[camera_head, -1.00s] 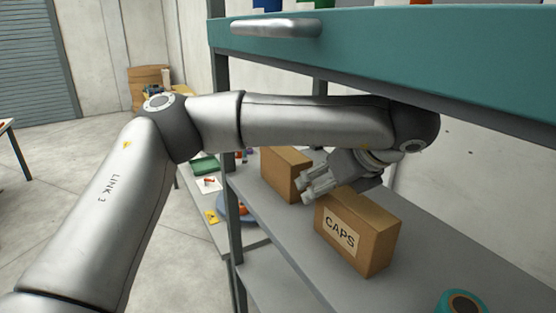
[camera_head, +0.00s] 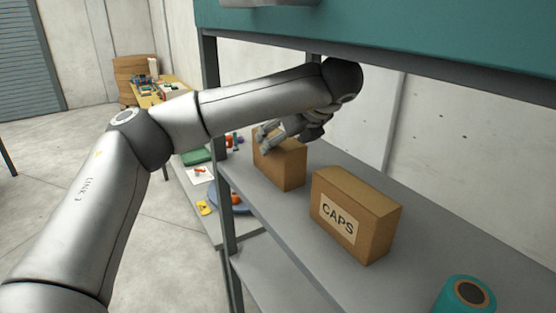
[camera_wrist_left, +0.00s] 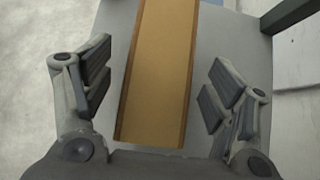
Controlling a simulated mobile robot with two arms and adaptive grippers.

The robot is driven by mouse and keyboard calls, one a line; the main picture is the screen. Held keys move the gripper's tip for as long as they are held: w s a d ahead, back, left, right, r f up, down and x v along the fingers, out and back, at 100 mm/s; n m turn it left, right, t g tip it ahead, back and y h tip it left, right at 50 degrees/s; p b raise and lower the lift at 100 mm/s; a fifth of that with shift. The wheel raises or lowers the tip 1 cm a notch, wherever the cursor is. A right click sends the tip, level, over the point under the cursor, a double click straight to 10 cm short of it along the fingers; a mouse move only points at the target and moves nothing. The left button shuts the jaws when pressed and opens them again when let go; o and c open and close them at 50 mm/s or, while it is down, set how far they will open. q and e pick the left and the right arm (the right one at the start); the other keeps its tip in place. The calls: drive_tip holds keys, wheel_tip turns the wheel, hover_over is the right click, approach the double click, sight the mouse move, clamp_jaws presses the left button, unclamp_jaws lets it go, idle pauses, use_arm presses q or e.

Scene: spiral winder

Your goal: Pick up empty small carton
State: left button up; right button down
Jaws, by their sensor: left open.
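A small plain brown carton (camera_head: 280,163) stands on the grey shelf, left of and behind a carton labelled CAPS (camera_head: 354,215). My left gripper (camera_head: 265,140) is open at the plain carton's top, its arm reaching in from the left under the teal beam. In the left wrist view the carton (camera_wrist_left: 160,75) runs lengthwise between the two open fingers of my left gripper (camera_wrist_left: 158,88), with a gap on each side. I cannot tell whether the carton is empty. My right gripper is not in view.
The grey shelf (camera_head: 300,245) also holds a teal spool (camera_head: 464,294) at the front right. A teal beam (camera_head: 400,35) crosses above and a dark post (camera_head: 225,215) stands at the left. A yellow table (camera_head: 165,92) with small items is behind.

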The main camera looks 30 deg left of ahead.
use_arm(q)
drive_tip(key=shift+w+a+f, duration=0.25)
drive_tip(key=shift+w+a, duration=0.1)
drive_tip(key=shift+a, duration=0.3)
drive_tip(key=shift+w+a+f, duration=0.3)
drive_tip(key=shift+a, duration=0.2)
drive_tip(key=shift+s+d, duration=0.1)
drive_tip(key=shift+d, duration=0.1)
drive_tip(key=c, duration=0.4)
drive_tip(key=shift+r, duration=0.1)
drive_tip(key=c, duration=0.9)
